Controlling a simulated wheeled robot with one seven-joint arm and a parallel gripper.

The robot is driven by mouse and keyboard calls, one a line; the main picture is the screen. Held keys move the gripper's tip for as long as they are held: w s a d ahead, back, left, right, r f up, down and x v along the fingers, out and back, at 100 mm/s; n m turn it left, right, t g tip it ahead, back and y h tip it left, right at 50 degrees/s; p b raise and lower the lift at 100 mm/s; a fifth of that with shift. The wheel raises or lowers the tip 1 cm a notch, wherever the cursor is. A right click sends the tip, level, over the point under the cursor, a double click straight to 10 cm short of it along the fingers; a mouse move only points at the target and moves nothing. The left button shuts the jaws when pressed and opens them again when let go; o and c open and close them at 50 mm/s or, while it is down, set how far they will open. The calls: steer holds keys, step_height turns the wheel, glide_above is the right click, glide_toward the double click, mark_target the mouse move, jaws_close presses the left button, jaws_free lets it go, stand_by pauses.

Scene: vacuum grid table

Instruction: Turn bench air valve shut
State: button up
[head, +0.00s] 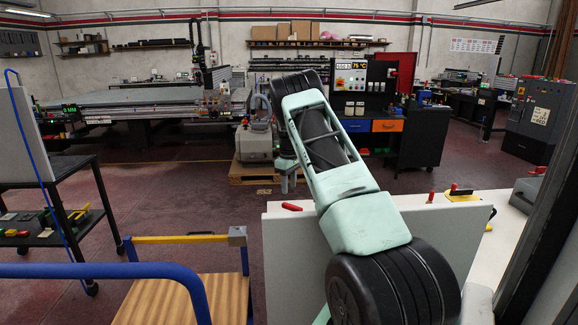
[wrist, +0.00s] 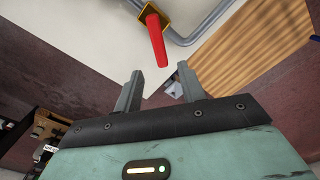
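A red lever (wrist: 157,42) on a yellow-brass base (wrist: 150,17) shows at the top of the wrist view, on a pale surface; it looks like the valve handle. My gripper (wrist: 159,88) is open, with nothing between its two grey fingers. The lever lies beyond the fingertips and looks apart from them. In the head view my gripper (head: 289,185) hangs fingers down, partly hidden behind my arm. Below it a red handle (head: 291,206) shows at the top edge of a pale panel (head: 290,260); it is probably the same lever. Its body is hidden there.
Another red handle (head: 431,197) and a red-and-yellow clamp (head: 460,193) are on the white bench at the right. A wooden-topped cart (head: 180,300) with a blue rail (head: 100,270) stands at the lower left. The floor (head: 190,195) behind the cart is clear.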

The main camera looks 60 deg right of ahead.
step_height(320, 180, up, 10)
steer(key=b, duration=0.2)
glide_above(292, 209)
steer(key=w+d, duration=0.1)
steer(key=w, duration=0.1)
steer(key=shift+a+f+p, duration=0.1)
steer(key=shift+p, duration=0.25)
steer(key=c, duration=0.7)
steer(key=f+g+h, duration=0.1)
steer(key=s+a+f+n+g+h+p, duration=0.2)
steer(key=shift+f, duration=0.4)
jaws_close()
steer(key=w+a+f+n+t+h+p, duration=0.25)
steer(key=a+f+n+h+p, duration=0.35)
steer(key=a+n, duration=0.85)
steer(key=shift+n+t, duration=0.25)
steer(key=shift+n, duration=0.5)
steer(key=p+x, duration=0.1)
steer(key=x, duration=0.6)
steer(key=s+p+x, duration=0.1)
steer(key=x, duration=0.3)
steer(key=shift+d+p, duration=0.3)
steer(key=shift+d, duration=0.15)
steer(key=d+p, duration=0.1)
steer(key=d, duration=0.1)
steer(key=shift+w+d+p, duration=0.1)
steer(key=shift+d+p, duration=0.15)
steer(key=shift+p, duration=0.1)
steer(key=shift+d+f, duration=0.15)
steer(key=shift+d, duration=0.55)
